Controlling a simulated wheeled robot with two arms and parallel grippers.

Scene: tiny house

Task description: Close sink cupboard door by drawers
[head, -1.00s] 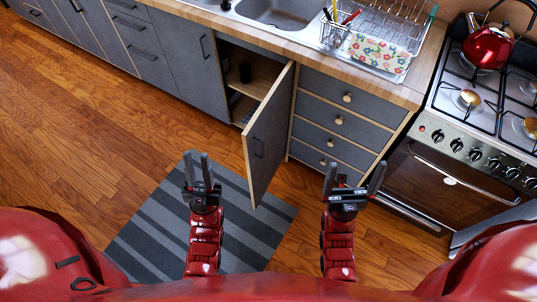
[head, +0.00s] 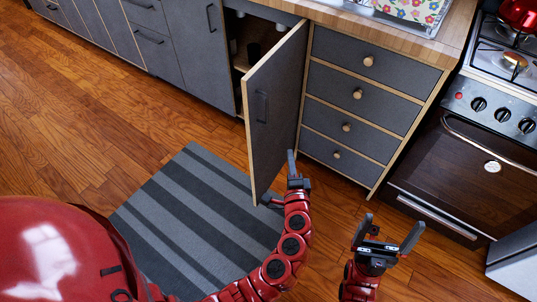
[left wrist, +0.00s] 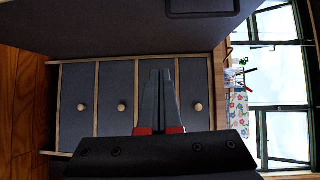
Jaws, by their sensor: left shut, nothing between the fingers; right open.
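The grey sink cupboard door (head: 278,120) stands ajar, its handle (head: 262,105) near its free left edge. It is hinged at the right, beside the drawers (head: 362,98). My left gripper (head: 291,160) is shut and empty, low on the door's outer, drawer side; I cannot tell whether it touches the door. In the left wrist view, the door (left wrist: 110,28) fills the top and the shut fingers (left wrist: 160,78) point toward the drawers (left wrist: 112,85). My right gripper (head: 390,226) is open and empty, right of the door and in front of the drawers.
A striped grey mat (head: 190,215) lies on the wooden floor left of and below the door. The dark cupboard interior (head: 250,45) shows behind it. A stove (head: 480,165) stands right of the drawers. Floor between the drawers and my right gripper is clear.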

